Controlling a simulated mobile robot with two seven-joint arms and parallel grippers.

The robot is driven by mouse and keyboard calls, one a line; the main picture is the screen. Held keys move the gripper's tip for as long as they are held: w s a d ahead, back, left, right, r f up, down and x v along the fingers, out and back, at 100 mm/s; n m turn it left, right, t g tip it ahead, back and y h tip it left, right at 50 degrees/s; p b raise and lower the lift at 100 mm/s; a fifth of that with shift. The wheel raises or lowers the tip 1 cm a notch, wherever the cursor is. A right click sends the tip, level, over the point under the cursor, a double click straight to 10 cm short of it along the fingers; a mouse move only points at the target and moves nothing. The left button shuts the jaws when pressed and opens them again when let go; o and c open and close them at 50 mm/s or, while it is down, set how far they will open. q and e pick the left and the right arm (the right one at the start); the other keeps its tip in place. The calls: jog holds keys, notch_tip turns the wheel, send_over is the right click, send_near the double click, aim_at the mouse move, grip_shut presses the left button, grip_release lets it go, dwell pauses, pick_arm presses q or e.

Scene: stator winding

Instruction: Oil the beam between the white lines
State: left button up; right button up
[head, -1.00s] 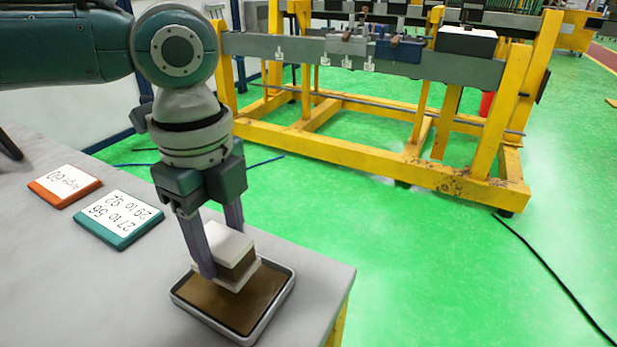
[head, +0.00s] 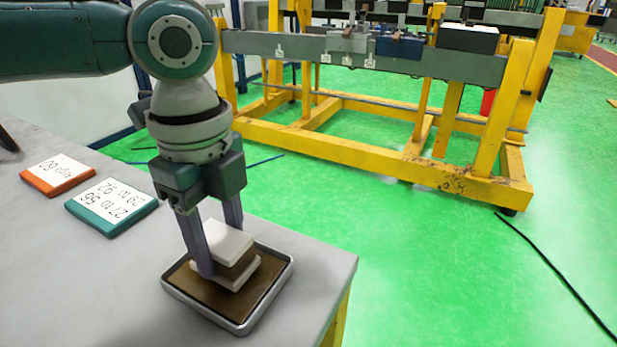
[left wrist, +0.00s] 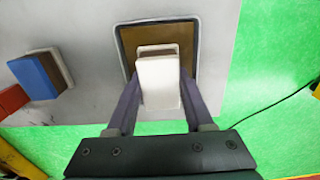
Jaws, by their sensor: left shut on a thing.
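My left gripper (head: 221,252) is shut on a block (head: 227,240) with a white top, a brown middle and a pale lower layer. The block also shows between the fingers in the left wrist view (left wrist: 159,84). It is at the shallow metal tray (head: 203,312) with a brown inside; I cannot tell how firmly it touches the bottom. The grey beam (head: 300,47) runs across the yellow stand at the back, far from the gripper. Several small white marks (head: 347,61) show on its face; I cannot make them out exactly. My right gripper is not in view.
The tray stands near the corner of the grey table (head: 60,250). An orange sign (head: 58,174) and a teal sign (head: 112,206) lie left of it. A blue-and-brown block (left wrist: 40,74) shows in the left wrist view. Green floor separates table and yellow stand (head: 345,152).

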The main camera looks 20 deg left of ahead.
aim_at(218, 237)
pick_arm(q)
jog(key=shift+f, duration=0.5)
dwell(0.4)
jog(key=shift+f, duration=0.2)
dwell(1.8)
jog(key=shift+r, duration=0.1)
notch_tip(218, 237, up, 7)
jog(key=p, duration=0.9)
jog(key=shift+r, duration=0.1)
dwell(0.3)
